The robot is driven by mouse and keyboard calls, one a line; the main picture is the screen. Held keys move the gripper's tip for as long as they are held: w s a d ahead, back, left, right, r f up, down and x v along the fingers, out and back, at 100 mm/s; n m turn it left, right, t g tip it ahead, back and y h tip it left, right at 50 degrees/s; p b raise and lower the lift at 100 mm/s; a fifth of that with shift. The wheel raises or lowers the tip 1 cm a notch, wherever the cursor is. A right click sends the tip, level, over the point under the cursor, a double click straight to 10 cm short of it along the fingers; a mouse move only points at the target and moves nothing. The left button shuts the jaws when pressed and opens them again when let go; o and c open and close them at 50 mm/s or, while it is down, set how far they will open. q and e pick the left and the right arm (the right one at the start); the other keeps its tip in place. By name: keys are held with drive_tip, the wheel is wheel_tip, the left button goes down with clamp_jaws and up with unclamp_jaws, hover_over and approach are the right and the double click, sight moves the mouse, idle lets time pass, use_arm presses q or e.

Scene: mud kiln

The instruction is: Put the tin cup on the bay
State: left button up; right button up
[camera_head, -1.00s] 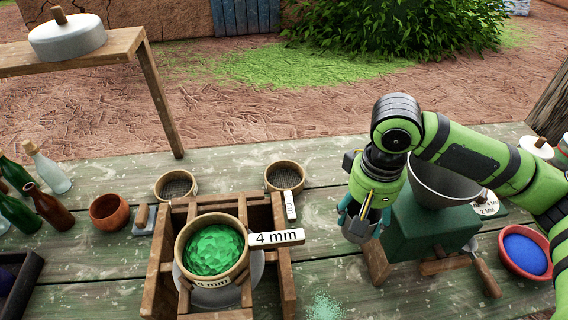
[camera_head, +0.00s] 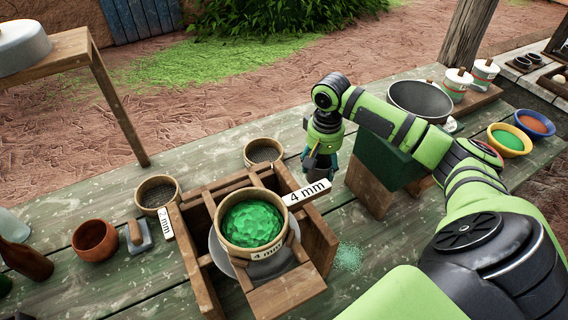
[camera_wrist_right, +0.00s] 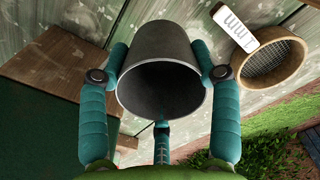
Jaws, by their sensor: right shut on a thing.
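The tin cup (camera_wrist_right: 153,45) is a dark grey metal cup, seen with its open mouth toward the camera in the right wrist view. My right gripper (camera_wrist_right: 160,82) is shut on it, with teal fingers on both sides and one below. In the head view the right gripper (camera_head: 320,162) points down above the table, between the wooden sieve frame and the green mill; the cup is mostly hidden there. No part is clearly marked as the bay, so I cannot tell which place it is. My left gripper is not in view.
The wooden frame (camera_head: 192,259) holds a sieve of green grains (camera_head: 251,222) with a 4 mm label. The green mill (camera_head: 377,172) stands right of the gripper. Coloured bowls (camera_head: 509,139) stand right.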

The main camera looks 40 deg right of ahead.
sight(322, 176)
drive_tip(key=f, duration=0.5)
drive_tip(key=shift+s+d+f+p, duration=0.15)
drive_tip(key=shift+d+p, duration=0.2)
drive_tip(key=shift+d, duration=0.05)
drive_tip(key=f, duration=0.2)
drive_tip(key=shift+a+f, duration=0.25)
drive_tip(key=shift+f, duration=0.15)
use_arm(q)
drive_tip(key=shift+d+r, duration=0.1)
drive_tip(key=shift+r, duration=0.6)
use_arm(e)
drive_tip(key=shift+d+f, duration=0.15)
drive_tip(key=shift+f, duration=0.3)
drive_tip(key=shift+f, duration=0.1)
drive_tip(key=o, duration=1.2)
drive_tip(key=shift+o, duration=0.2)
